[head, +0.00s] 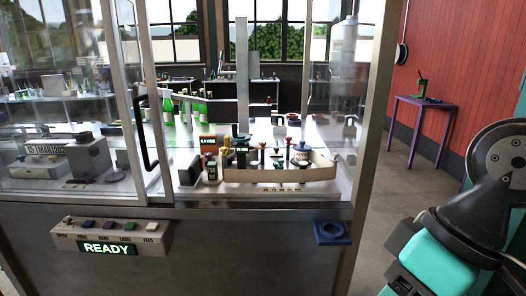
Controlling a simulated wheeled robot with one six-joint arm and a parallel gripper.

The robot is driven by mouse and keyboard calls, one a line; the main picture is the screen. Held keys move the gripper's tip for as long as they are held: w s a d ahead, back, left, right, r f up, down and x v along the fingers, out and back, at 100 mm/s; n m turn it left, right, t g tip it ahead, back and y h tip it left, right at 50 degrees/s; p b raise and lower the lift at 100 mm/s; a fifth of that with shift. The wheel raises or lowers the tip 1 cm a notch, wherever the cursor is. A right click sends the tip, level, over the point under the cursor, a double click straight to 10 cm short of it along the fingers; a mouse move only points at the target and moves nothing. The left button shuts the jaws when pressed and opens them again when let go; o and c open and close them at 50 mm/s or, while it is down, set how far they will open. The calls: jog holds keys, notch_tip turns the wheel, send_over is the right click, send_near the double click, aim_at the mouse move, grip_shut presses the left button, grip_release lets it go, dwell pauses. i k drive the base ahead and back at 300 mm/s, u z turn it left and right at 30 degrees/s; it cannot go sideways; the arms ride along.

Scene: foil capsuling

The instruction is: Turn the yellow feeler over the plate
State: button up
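I cannot make out the yellow feeler for certain. I cannot tell which piece, if either, is the feeler, and the plate is not clear at this size. A curved beige guard (293,176) stands in front of the posts. My gripper is not in view; only dark and teal links of my arm show at the right.
Green bottles (183,108) stand behind the glass. A black door handle (147,135) is on the glass front. A button box (110,238) below reads READY. A blue ringed pad (331,232) sticks out at the front right. A purple table (428,103) stands beyond open floor.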

aim_at(225, 150)
jog(key=z, duration=0.45)
jog(key=i, duration=1.2)
jog(key=u, duration=0.95)
jog(key=i, duration=0.55)
jog(key=u, duration=0.6)
